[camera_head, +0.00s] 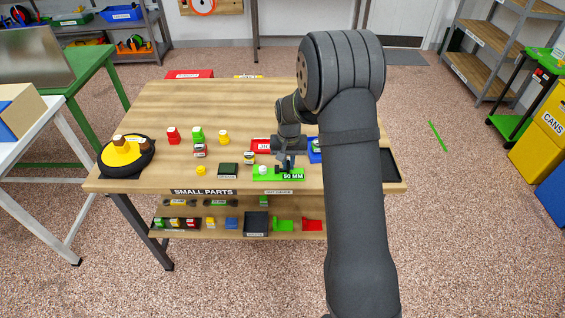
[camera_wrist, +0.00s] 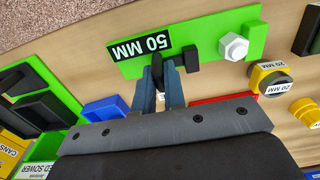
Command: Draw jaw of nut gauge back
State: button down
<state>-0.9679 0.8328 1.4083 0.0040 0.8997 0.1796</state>
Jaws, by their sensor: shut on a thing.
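The nut gauge is a green plate (camera_head: 262,178) with a black "50 MM" label, near the front edge of the wooden bench. In the wrist view the plate (camera_wrist: 215,32) lies across the top. A white hex nut (camera_wrist: 233,46) sits on it, also visible in the head view (camera_head: 263,169). The black jaw (camera_wrist: 190,60) stands between the label and the nut, with a gap to the nut. My gripper (camera_wrist: 166,75) is shut on the jaw's black grip. In the head view my gripper (camera_head: 286,163) hides much of the jaw.
A dark green block (camera_head: 228,170) lies left of the gauge, and a red tray (camera_head: 260,146) lies behind it. A black tray (camera_head: 390,163) is at the bench's right edge.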

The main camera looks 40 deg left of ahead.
aim_at(289, 162)
jog(key=shift+w+d, duration=0.1)
jog(key=shift+w, duration=0.05)
jog(key=c, duration=1.8)
grip_release()
jog(key=shift+o, duration=0.2)
jog(key=shift+r, duration=0.1)
jog(key=shift+r, duration=0.35)
notch_tip(289, 162, up, 17)
jog(key=shift+f, duration=0.2)
jog(key=shift+f, duration=0.15)
